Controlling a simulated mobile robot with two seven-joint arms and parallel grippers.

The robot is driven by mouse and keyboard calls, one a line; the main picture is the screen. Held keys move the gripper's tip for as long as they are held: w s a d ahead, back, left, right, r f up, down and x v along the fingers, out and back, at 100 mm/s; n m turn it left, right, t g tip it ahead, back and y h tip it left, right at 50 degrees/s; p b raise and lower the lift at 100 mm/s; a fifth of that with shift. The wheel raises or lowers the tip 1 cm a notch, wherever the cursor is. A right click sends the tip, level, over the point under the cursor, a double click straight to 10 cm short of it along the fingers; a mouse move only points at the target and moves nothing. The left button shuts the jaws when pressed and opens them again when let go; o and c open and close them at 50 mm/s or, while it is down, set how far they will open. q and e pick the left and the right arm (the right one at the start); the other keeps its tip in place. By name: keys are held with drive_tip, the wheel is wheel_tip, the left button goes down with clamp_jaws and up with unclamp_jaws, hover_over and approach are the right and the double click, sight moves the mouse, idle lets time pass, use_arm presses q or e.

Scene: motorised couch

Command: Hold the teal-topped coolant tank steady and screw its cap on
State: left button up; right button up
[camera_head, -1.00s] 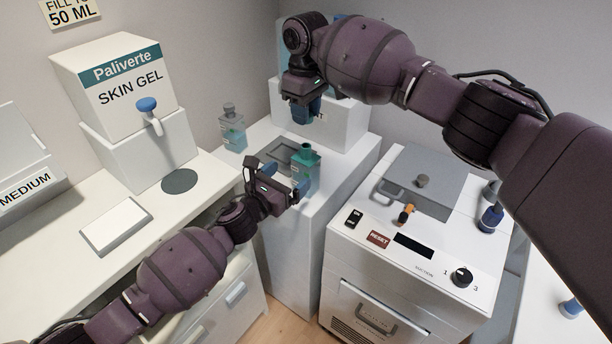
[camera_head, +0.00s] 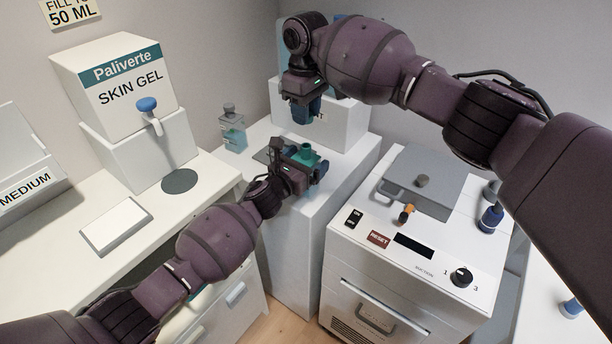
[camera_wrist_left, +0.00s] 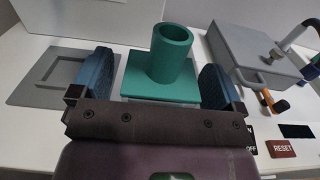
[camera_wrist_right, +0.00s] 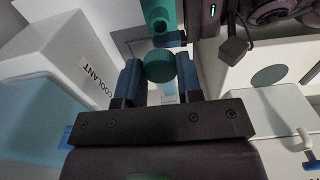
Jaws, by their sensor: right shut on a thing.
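The teal-topped coolant tank (camera_head: 306,156) stands upright on the white counter, its neck open and uncapped. In the left wrist view its teal top (camera_wrist_left: 165,75) lies between the blue fingers of my left gripper (camera_wrist_left: 160,85). Those fingers are open on either side of it, with a small gap at the left one. The left gripper (camera_head: 303,172) also shows in the head view. My right gripper (camera_head: 305,112) points down above and behind the tank, shut on the round teal cap (camera_wrist_right: 160,67). The cap is hidden in the head view. The tank neck (camera_wrist_right: 160,18) shows apart from the cap.
A grey recessed plate (camera_wrist_left: 68,75) lies left of the tank. A clear bottle (camera_head: 232,130) stands at the back left. A white coolant box (camera_head: 340,120) is behind. The machine with the reset button (camera_head: 379,239) and a grey lid (camera_head: 420,180) is to the right.

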use_arm(q)
drive_tip(key=c, duration=1.3)
use_arm(e)
drive_tip(key=shift+f, duration=2.45)
drive_tip(key=shift+f, duration=0.9)
drive_tip(key=shift+f, duration=0.6)
